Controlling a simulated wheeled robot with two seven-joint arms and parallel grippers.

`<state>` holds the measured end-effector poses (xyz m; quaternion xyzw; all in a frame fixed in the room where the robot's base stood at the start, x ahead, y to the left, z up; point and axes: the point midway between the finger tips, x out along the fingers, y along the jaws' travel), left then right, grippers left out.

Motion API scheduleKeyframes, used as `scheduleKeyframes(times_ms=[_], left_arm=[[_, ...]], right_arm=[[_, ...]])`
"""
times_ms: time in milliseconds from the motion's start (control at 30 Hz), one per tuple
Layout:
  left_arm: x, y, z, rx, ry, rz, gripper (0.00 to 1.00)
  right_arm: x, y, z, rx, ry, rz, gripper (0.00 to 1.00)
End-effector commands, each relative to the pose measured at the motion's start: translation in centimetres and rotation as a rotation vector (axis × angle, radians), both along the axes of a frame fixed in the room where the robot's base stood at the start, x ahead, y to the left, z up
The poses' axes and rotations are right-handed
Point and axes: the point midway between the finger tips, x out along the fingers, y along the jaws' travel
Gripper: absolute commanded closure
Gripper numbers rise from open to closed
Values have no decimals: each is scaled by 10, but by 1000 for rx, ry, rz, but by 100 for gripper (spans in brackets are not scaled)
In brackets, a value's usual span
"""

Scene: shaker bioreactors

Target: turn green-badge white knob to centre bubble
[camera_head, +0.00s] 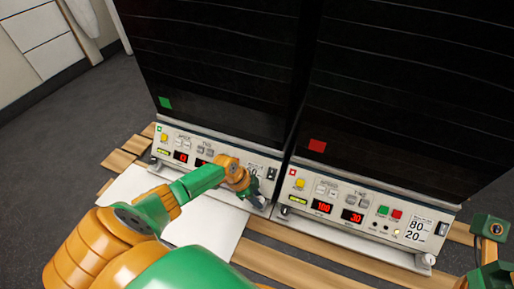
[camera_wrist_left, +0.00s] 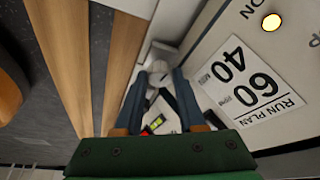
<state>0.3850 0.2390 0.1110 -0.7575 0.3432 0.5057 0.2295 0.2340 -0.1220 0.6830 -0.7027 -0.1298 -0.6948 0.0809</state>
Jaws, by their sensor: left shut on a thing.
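The green-badge machine (camera_head: 165,103) stands on the left, with a yellow-green level vial (camera_head: 163,149) on its front panel. The bubble is too small to read. My left gripper (camera_head: 256,196) is at this machine's lower right front corner. In the left wrist view its two blue fingers (camera_wrist_left: 159,80) are closed around a white knob (camera_wrist_left: 155,68) below the panel edge. The fingers hide part of the knob. My right gripper is not in view; only part of my right arm shows at the right edge.
A red-badge machine (camera_head: 317,146) stands close on the right, with its own white knob (camera_head: 427,261) at its lower right corner. Both machines rest on wooden slats (camera_head: 268,262). A white sheet (camera_head: 215,222) lies in front of the green-badge machine.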

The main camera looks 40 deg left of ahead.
Motion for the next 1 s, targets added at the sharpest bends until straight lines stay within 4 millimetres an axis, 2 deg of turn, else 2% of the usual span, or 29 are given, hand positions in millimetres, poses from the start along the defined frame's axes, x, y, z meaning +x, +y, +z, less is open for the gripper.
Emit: scheduleKeyframes(times_ms=[267,300,333,733,867,1000], left_arm=[[0,0,0,1,0,0,100],[0,0,0,1,0,0,53],[0,0,0,1,0,0,48],[0,0,1,0,0,11,48],[-3,-3,10,-3,4,151,48],[-4,-7,12,-5,4,463,48]], right_arm=[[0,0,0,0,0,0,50],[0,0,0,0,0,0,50],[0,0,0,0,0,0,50],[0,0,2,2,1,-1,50],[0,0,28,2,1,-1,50],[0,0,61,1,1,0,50]])
